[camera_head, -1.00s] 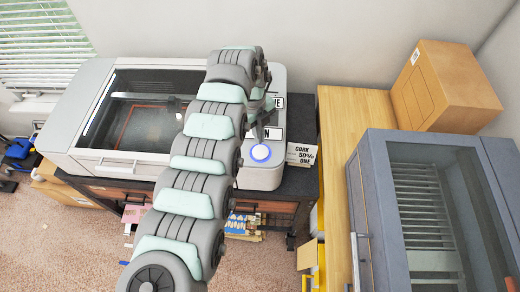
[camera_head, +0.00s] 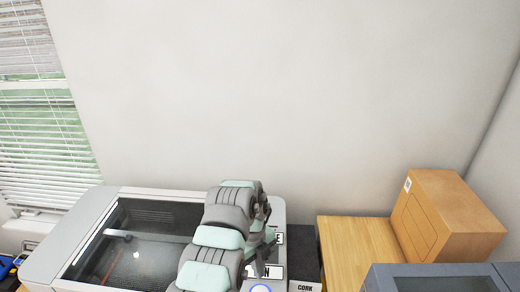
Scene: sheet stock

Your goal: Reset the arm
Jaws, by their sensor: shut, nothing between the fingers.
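My arm, in grey and pale green segments, reaches up from the bottom edge of the head view over the right part of a grey machine (camera_head: 60,240) with a dark glass lid. My gripper (camera_head: 259,274) is at its end, pointing down, small and partly hidden by the arm's last links. It looks shut and empty. It is just above a round button with a blue lit ring (camera_head: 261,288), which the bottom edge of the picture cuts. I cannot tell the exact gap between them.
White labels lie on the machine beside my gripper, partly covered. A white card reading "CORK" (camera_head: 305,286) stands at its right. A wooden top (camera_head: 350,245) carries a cardboard box (camera_head: 447,215). A blue-grey cabinet (camera_head: 380,280) is at lower right. The wall above is bare.

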